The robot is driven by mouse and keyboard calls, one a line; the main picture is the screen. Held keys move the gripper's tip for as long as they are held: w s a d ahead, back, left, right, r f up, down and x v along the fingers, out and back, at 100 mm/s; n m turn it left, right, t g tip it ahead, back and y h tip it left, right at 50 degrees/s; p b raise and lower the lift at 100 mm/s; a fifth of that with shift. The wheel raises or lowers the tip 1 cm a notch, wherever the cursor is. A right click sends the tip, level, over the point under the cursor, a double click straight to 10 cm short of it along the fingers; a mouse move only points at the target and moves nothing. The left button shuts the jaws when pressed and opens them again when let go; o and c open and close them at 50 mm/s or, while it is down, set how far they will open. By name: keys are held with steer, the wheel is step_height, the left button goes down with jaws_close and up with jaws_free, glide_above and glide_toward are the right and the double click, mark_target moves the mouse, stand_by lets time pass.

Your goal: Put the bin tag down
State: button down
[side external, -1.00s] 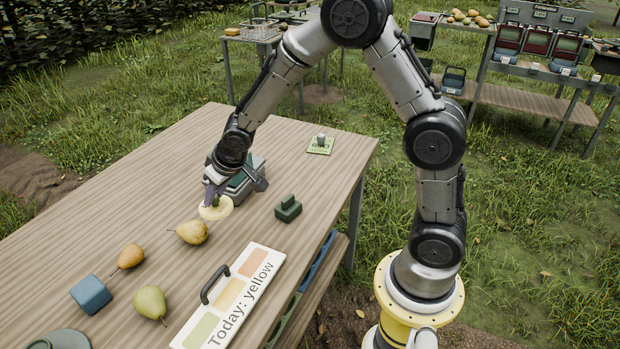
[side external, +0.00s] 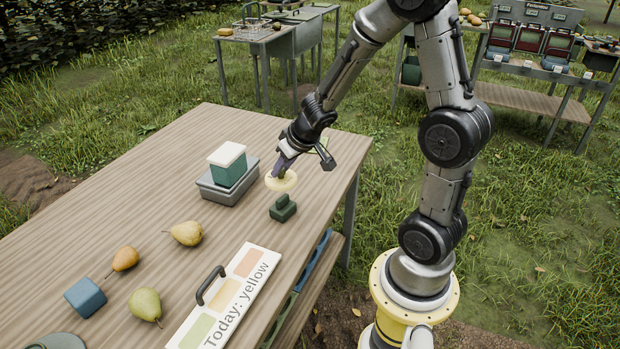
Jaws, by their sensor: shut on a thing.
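My gripper (side external: 283,172) is shut on a pale yellow round bin tag (side external: 287,186), gripping it from above by its middle. The tag is over the right part of the wooden table (side external: 150,205), just behind a small dark green block with a raised grip (side external: 283,209). I cannot tell whether the tag touches the table or hangs slightly above it.
A teal box with a white lid (side external: 228,172) stands on a grey base left of my gripper. Several pears, including a yellow one (side external: 187,233), a blue block (side external: 85,297) and a handled "Today: yellow" board (side external: 228,305) occupy the front. The table's back left is clear.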

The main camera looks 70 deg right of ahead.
steer(key=s+d+r+m+g+h, duration=0.1)
steer(key=s+d+m, duration=0.2)
steer(key=s+d, duration=0.65)
steer(key=w+d+f, duration=0.8)
steer(key=w+f, duration=0.1)
steer(key=shift+w+d, duration=0.3)
steer(key=shift+w+d+f, duration=0.25)
steer(key=shift+f, duration=1.65)
steer(key=shift+f, duration=0.15)
steer(key=c, duration=0.6)
jaws_free()
steer(key=shift+c, duration=0.2)
